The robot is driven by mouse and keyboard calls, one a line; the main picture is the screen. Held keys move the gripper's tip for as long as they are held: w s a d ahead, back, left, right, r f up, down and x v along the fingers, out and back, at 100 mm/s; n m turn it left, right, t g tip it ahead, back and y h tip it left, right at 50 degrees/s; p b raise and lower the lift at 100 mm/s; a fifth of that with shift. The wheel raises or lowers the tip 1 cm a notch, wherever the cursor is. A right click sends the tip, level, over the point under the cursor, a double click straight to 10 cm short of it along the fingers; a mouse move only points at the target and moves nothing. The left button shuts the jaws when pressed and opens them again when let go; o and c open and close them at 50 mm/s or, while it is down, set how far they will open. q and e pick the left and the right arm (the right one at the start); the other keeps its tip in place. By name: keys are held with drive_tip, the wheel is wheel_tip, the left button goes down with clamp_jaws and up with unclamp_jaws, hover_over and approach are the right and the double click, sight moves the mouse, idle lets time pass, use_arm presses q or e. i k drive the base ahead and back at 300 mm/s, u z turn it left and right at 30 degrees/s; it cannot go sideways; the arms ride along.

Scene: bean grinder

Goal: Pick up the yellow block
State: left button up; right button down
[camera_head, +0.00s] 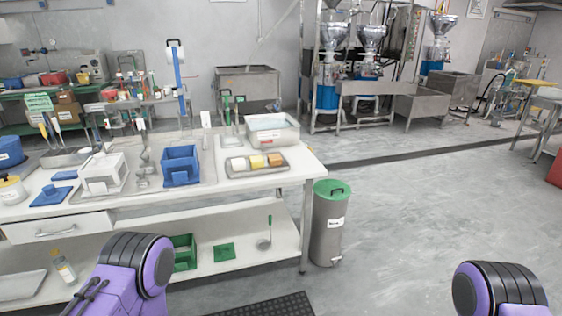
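The yellow block (257,162) sits in the middle of a row of three on a shallow metal tray (240,174), near the right end of the white table. A pale block (238,164) is on its left and a brownish-orange block (275,160) on its right. Purple and black parts of both my arms show at the bottom left and bottom right. Neither gripper is in view, and no hand is near the tray.
A green-lidded metal bin (329,222) stands on the floor by the white table's (210,192) right end.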

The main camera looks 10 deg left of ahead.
sight(255, 162)
drive_tip(key=z, duration=0.65)
drive_tip(key=i, duration=1.7)
drive_tip(key=u, duration=0.55)
